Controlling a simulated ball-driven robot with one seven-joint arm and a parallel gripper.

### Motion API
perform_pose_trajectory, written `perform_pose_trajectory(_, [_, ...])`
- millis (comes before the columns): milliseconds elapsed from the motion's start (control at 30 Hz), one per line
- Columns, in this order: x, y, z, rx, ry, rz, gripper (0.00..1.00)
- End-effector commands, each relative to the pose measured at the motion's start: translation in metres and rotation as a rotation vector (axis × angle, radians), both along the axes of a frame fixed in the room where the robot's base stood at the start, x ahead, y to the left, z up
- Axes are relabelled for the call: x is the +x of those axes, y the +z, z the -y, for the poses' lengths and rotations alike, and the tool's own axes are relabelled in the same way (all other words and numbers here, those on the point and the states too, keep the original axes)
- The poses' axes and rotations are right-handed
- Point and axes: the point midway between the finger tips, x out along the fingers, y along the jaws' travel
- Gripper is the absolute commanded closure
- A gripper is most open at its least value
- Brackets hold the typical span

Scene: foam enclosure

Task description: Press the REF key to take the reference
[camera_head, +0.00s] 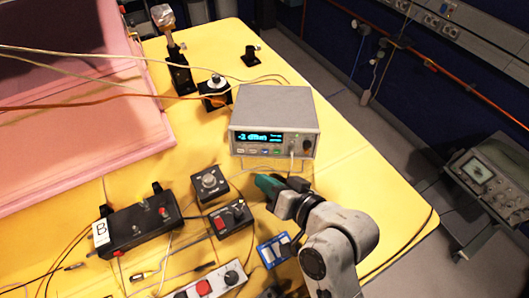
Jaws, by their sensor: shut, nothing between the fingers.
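The meter (272,112) is a beige box with a lit cyan display (259,137) and stands on the yellow table. A row of small keys (258,151) runs under the display, one of them green; their labels are too small to read, so I cannot tell which is REF. A knob sits at the right of its front. My gripper (266,185) is shut and empty, with green fingers pointing left. It is in front of and below the meter's face, apart from the keys as far as I can tell.
A black box marked B (135,228) with a red button lies at the left. Small black knob boxes (210,184), a blue module (274,250) and loose cables crowd the front. Pink foam (85,120) stands at the left. The yellow table (365,175) is clear right of the meter.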

Motion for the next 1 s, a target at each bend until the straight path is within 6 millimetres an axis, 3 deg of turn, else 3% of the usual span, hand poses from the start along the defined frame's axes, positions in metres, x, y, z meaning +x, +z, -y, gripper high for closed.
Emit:
perform_pose_trajectory(400, [0.048,-0.010,-0.001,0.000,-0.002,0.000,1.00])
perform_pose_trajectory(1000, [0.056,-0.011,-0.002,-0.001,-0.001,0.000,1.00])
